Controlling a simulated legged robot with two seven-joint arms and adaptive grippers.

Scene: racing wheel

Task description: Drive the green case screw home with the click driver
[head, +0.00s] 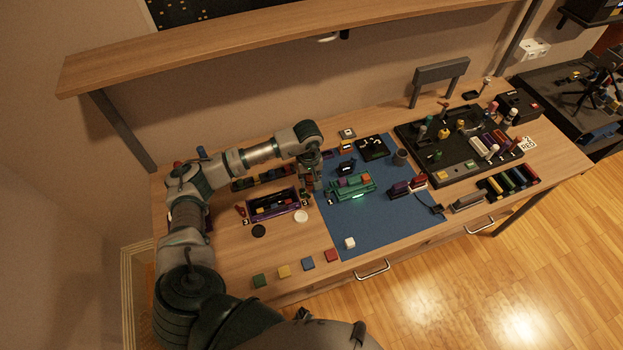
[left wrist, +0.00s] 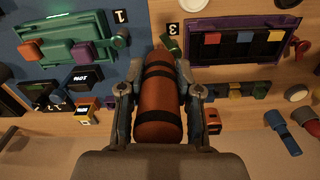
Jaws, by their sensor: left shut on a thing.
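My left gripper (left wrist: 160,98) is shut on an orange-brown cylinder with black bands, which looks like the click driver (left wrist: 160,105). A green piece shows at the driver's far end in the left wrist view; I cannot tell whether it belongs to it. In the head view the left gripper (head: 309,184) hangs over the left edge of the blue mat, just left of the green case (head: 363,193). I cannot make out the screw. My right gripper is out of view.
The blue mat (head: 366,236) has free room at its front. A purple tray (head: 277,214) with coloured pieces lies left of the mat. A black board (head: 463,160) with pegs stands at right. A shelf (head: 260,40) runs above the back.

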